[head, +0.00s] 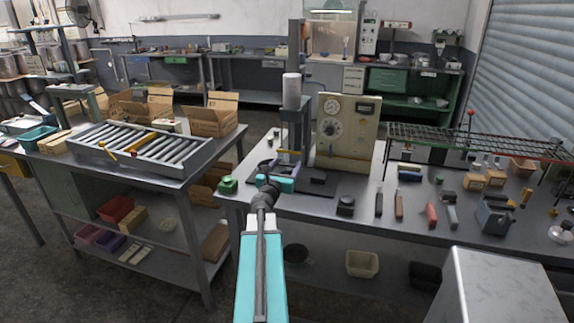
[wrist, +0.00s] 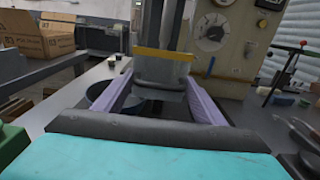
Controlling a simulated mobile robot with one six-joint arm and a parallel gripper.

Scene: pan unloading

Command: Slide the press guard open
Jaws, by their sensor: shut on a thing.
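The press (head: 291,110) stands on the right-hand bench, a dark column with a white cylinder on it. Its guard is a grey panel with a yellow strip (wrist: 163,54) and a dark crossbar (wrist: 160,84) low on its front. My gripper (head: 284,160) is at the press front; in the wrist view its two lavender fingers (wrist: 160,80) lie either side of the crossbar and are shut on it. A dark round pan (wrist: 103,96) shows partly behind the left finger. The guard hides much of the press inside.
A beige control box (head: 347,130) stands right of the press. Hand tools and a wire rack (head: 480,142) fill the right side. A roller table (head: 140,148) with cardboard boxes is at left.

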